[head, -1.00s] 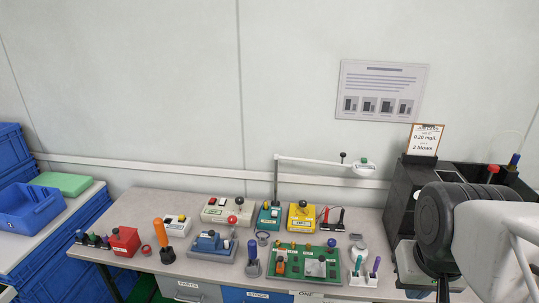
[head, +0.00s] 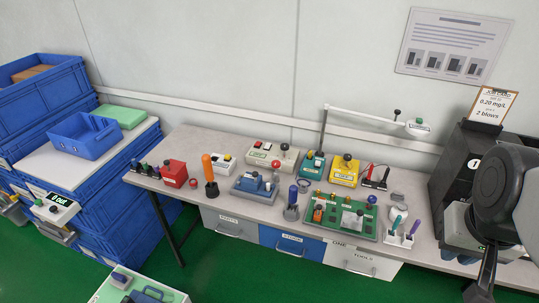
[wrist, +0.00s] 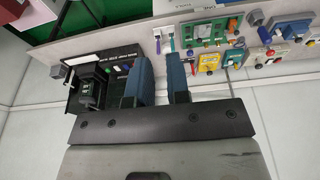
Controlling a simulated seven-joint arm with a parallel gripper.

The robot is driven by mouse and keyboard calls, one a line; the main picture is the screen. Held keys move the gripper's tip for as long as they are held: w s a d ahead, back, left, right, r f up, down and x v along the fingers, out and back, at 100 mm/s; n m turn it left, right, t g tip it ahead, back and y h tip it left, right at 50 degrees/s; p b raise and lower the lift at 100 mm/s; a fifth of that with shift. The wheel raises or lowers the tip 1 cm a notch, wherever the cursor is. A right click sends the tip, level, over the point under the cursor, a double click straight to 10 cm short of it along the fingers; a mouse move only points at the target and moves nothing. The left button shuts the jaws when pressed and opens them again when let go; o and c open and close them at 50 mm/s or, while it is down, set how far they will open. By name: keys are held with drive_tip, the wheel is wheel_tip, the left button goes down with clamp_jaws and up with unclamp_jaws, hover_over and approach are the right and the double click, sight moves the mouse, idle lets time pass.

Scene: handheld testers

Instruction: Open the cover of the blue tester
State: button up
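A blue device (head: 255,183) on a grey base stands on the bench in the head view, left of the middle. It also shows in the wrist view (wrist: 292,28) at the upper right. A teal device (head: 313,166) with a dark knob stands behind and to its right. I cannot tell for sure which is the blue tester, and no cover is clearly readable. My gripper (wrist: 159,78) shows two blue fingers apart with nothing between them in the wrist view. In the head view my arm is at the far right, well away from both devices.
A yellow device (head: 345,171), a green board (head: 340,230), a red box (head: 174,173) and an orange-handled tool (head: 209,178) crowd the bench (head: 190,143). A black cabinet (head: 451,165) stands at the right end near my arm. Blue crates (head: 88,135) stand at the left.

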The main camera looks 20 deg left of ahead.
drive_tip(key=o, duration=0.4)
drive_tip(key=shift+w+a+r, duration=0.15)
drive_tip(key=shift+w, duration=0.25)
drive_tip(key=shift+o, duration=0.7)
drive_tip(key=w+a+r+n+g, duration=0.1)
drive_tip(key=w+a, duration=0.3)
drive_tip(key=w, duration=0.3)
drive_tip(key=w+a+r+n+g, duration=0.1)
drive_tip(key=w+a, duration=0.3)
drive_tip(key=w, duration=0.2)
drive_tip(key=shift+w+n, duration=0.3)
drive_tip(key=shift+w, duration=0.1)
drive_tip(key=n+g+h, duration=0.3)
drive_tip(key=n+g, duration=0.1)
drive_tip(key=n, duration=0.3)
hover_over(255, 173)
drive_tip(key=w+a, duration=0.3)
wheel_tip(255, 173, down, 21)
drive_tip(key=shift+s+d+r, duration=0.15)
drive_tip(key=shift+s+d, duration=0.1)
drive_tip(key=shift+x, duration=3.95)
drive_tip(key=shift+w, duration=0.1)
